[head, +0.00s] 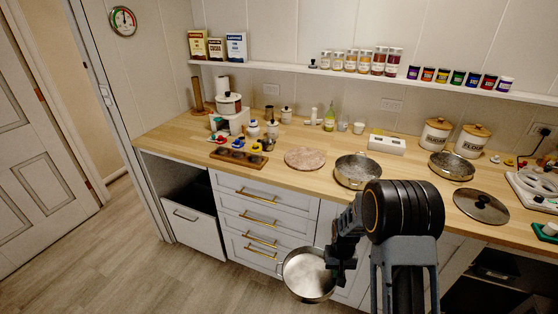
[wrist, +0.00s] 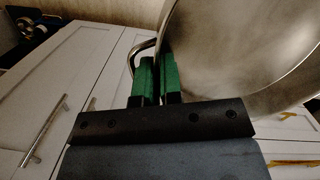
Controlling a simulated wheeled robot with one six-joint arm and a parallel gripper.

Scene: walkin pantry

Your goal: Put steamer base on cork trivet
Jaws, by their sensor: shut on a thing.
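A shiny round steel pan, which looks like the steamer base (head: 308,274), hangs in front of the drawers, below the counter edge. Its open inside faces up towards the head camera. My gripper (head: 338,264) is shut on it at its right side. In the wrist view, the green-padded fingers (wrist: 156,75) are closed at the steamer base (wrist: 235,50), beside its wire loop handle; the exact grip is partly hidden. A flat, round, pinkish-brown mottled disc, likely the cork trivet (head: 305,158), lies bare on the counter.
A two-handled steel pot (head: 357,171) stands just right of the disc. Another steel pan (head: 452,166) and a glass lid (head: 480,205) lie farther right. A wooden tray (head: 238,157) with small items is left of the disc. Closed drawers (head: 262,220) are behind the held pan.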

